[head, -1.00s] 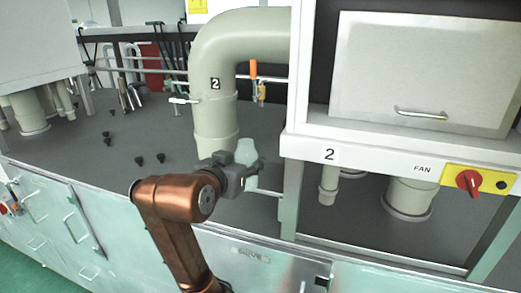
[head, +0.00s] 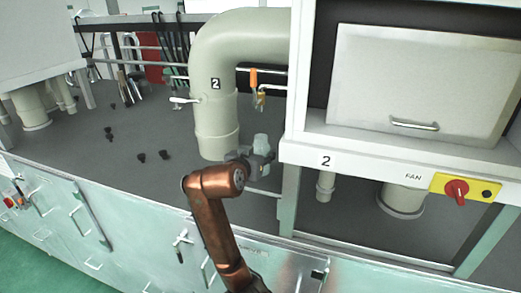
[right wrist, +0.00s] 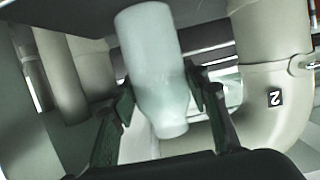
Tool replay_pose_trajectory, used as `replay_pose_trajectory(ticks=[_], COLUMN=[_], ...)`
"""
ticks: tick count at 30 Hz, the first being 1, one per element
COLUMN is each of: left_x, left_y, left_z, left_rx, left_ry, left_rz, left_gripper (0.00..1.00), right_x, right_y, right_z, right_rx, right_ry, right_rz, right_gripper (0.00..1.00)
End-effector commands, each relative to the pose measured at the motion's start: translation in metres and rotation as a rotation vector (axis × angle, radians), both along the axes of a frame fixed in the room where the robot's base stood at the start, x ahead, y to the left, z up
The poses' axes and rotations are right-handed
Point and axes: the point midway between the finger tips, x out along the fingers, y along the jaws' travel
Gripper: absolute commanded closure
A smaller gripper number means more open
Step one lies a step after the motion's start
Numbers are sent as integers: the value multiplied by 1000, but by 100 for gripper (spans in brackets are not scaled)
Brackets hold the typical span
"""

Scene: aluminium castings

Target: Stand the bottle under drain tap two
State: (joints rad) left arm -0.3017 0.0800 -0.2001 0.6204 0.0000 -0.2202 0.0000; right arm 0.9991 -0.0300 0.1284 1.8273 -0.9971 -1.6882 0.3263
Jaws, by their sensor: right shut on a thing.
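The bottle (head: 262,142) is pale, whitish green. My right gripper (head: 258,157) is shut on it, in front of and right of the thick pipe marked 2 (head: 216,118). The right wrist view, which is turned upside down, shows the bottle (right wrist: 152,50) between the two dark fingers (right wrist: 160,95), its narrow neck towards the bottom of the picture, so it is about upright. A white lever tap (head: 184,101) sticks out left of pipe 2. An orange-handled tap (head: 254,80) is to its right. I cannot tell which is drain tap two. My left gripper is not in view.
The cabinet with the fan switch (head: 457,193) and its post (head: 290,200) stand close to the bottle's right. Small black knobs (head: 142,157) lie on the dark bench top (head: 80,145) at the left.

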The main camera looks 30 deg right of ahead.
Motion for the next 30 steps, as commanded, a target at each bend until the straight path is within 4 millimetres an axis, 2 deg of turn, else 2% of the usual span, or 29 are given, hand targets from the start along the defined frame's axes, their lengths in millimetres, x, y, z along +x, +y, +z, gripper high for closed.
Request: replay_pose_trajectory(ticks=[11, 12, 19, 30], left_x=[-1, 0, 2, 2], left_y=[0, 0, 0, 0], left_z=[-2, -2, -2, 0], left_rx=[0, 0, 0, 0], left_ry=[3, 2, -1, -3], left_rz=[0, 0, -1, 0], left_gripper=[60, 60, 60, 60], right_x=[0, 0, 0, -1], right_y=[0, 0, 0, 1], right_z=[-5, -6, -4, 0], right_rx=[0, 0, 0, 0], right_ry=[0, 0, 0, -2], right_rz=[0, 0, 0, 1], right_gripper=[86, 57, 41, 40])
